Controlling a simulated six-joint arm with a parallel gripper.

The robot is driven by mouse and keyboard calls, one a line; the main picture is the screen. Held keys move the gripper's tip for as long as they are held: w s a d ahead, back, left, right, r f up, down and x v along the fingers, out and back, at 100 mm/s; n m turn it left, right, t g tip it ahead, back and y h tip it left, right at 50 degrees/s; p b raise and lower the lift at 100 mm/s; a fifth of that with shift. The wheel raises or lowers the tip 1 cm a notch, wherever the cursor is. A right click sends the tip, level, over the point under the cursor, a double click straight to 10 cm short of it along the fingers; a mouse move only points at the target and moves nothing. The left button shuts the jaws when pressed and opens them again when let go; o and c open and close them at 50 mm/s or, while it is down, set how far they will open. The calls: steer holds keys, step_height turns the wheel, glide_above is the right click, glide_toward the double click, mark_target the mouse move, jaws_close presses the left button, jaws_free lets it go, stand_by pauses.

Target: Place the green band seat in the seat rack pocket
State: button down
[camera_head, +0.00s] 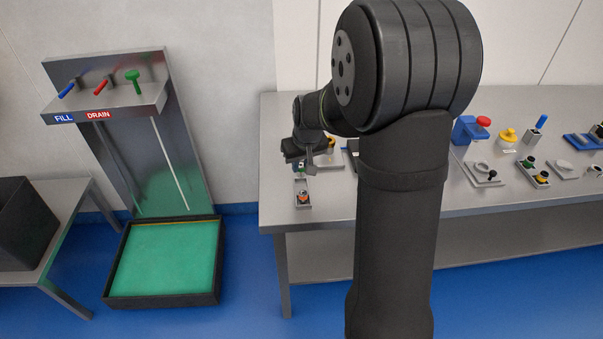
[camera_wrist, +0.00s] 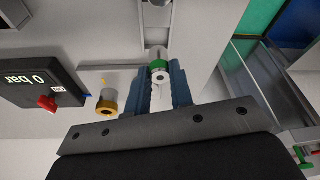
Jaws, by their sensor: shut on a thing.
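In the wrist view, the green band seat (camera_wrist: 159,66), a small pale cylinder with a green band and a dark centre hole, sits between the fingertips of my gripper (camera_wrist: 160,78). The gripper is shut on it. A grey channel-shaped holder (camera_wrist: 154,14), which looks like the seat rack, lies just beyond the seat at the top edge and is partly cut off. In the head view my gripper (camera_head: 301,170) is over the near left end of the bench, just behind a narrow grey rack (camera_head: 303,204) with small dark, orange and blue parts in it. I cannot tell whether seat and rack touch.
In the wrist view, a black gauge box (camera_wrist: 42,88) with a red knob and a brass-ringed cylinder (camera_wrist: 107,106) stand left of my gripper. In the head view, several fixtures stand on the right of the steel bench (camera_head: 455,205). A green-filled tub (camera_head: 110,288) stands on the floor at left.

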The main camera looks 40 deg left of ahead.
mark_target(302, 169)
steer(key=shift+f, duration=1.9)
steer(key=shift+f, duration=0.2)
steer(key=c, duration=1.3)
jaws_free()
steer(key=v, duration=1.2)
steer(key=shift+w+r, duration=0.1)
steer(key=shift+r, duration=0.15)
